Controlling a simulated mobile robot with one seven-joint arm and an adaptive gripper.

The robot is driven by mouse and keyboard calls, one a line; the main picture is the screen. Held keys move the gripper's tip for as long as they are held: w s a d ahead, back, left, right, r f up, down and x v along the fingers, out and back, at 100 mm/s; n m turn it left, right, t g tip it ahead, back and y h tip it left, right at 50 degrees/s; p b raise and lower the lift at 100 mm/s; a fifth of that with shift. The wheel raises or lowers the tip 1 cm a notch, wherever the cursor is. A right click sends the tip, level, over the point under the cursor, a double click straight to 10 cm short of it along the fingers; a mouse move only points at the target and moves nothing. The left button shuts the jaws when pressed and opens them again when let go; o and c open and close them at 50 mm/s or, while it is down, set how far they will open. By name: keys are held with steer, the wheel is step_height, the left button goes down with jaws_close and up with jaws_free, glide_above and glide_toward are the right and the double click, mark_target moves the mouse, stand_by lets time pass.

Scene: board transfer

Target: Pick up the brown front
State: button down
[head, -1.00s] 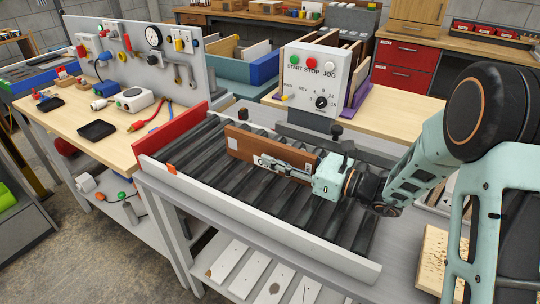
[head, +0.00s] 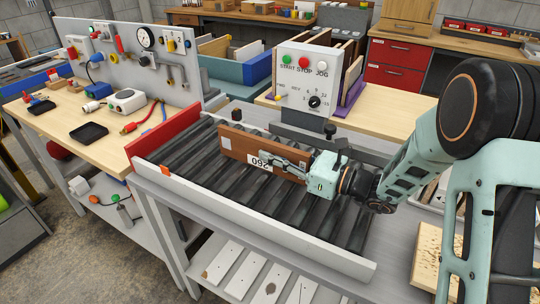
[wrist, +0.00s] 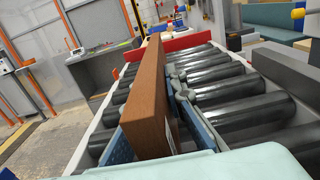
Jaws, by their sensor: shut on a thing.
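The brown front (head: 237,145) is a flat reddish-brown board standing on its long edge over the roller conveyor (head: 200,163). It bears a white label reading 260, upside down in the head view, and a small white patch at its left end. My gripper (head: 292,163) reaches in from the right and is shut on the board near its right end. In the wrist view the board (wrist: 152,95) stands upright between the two fingers of my gripper (wrist: 150,120), one on each side. I cannot tell whether its lower edge touches the rollers.
A red end plate (head: 165,142) closes the conveyor's left end, and a grey rail (head: 270,235) runs along the near side. A control box (head: 308,75) with START, STOP and JOG buttons stands behind the conveyor. A wooden bench (head: 75,115) with tools is at left.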

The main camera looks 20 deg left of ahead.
mark_target(272, 143)
steer(key=shift+r, duration=0.55)
step_height(272, 143, up, 2)
steer(key=shift+s+r, duration=0.15)
steer(key=shift+r, duration=0.05)
steer(key=s+a+r+p, duration=0.1)
steer(key=s+a+r, duration=0.4)
steer(key=s+r, duration=0.4)
steer(key=s, duration=0.3)
steer(key=shift+s+r, duration=0.15)
steer(key=shift+s, duration=0.25)
steer(key=shift+a, duration=0.1)
